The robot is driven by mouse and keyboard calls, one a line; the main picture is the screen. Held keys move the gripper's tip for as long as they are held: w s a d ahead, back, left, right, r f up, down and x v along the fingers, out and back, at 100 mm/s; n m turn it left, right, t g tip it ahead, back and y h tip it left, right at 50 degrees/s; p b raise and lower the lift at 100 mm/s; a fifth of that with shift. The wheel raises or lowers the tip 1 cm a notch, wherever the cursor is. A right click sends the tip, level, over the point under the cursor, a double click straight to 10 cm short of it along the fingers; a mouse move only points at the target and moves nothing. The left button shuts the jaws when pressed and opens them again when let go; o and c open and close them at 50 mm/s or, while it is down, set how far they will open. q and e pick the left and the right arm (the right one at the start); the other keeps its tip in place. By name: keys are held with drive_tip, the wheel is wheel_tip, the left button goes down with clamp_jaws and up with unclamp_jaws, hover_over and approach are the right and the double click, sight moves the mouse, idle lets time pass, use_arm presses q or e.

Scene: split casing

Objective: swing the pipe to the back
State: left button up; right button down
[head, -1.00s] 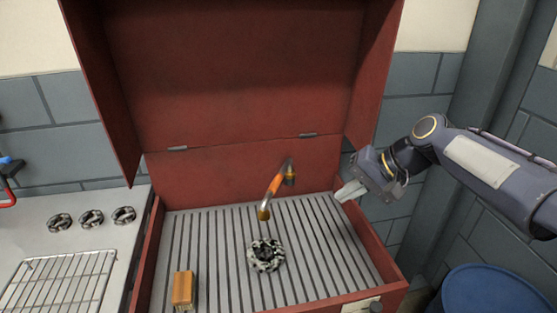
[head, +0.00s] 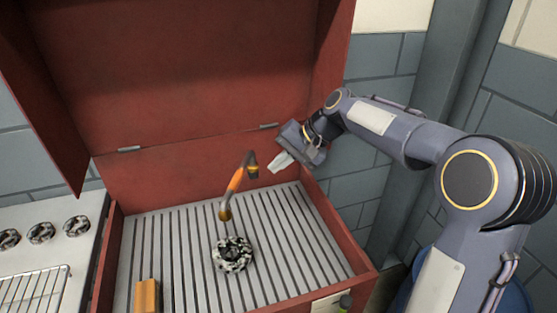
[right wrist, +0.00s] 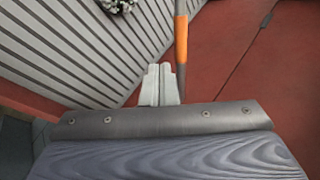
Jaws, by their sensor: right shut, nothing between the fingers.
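The pipe (head: 236,181) is a short curved tube with an orange middle and brassy ends. It stands out from the back wall of the red casing, with its free end hanging forward over the slatted floor. My right gripper (head: 279,163) is shut and empty, just right of the pipe's upper, wall-side end. In the right wrist view the shut fingers (right wrist: 160,84) lie close beside the orange part of the pipe (right wrist: 181,38); I cannot tell whether they touch. My left gripper is not in view.
The red casing (head: 107,262) has its lid raised at the back. A black-and-white knob (head: 232,253) and an orange block (head: 147,296) sit on its slatted floor. A stove with several knobs (head: 41,233) and a wire rack (head: 35,288) is at left.

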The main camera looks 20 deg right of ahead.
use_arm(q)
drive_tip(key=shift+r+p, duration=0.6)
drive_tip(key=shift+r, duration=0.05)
use_arm(e)
drive_tip(key=a+r+x, duration=0.1)
drive_tip(key=x, duration=0.8)
drive_tip(key=shift+w+a, duration=0.35)
drive_tip(key=shift+w, duration=0.15)
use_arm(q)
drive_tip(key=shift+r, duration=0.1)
use_arm(e)
drive_tip(key=shift+a+r, duration=0.1)
drive_tip(key=shift+a, duration=0.05)
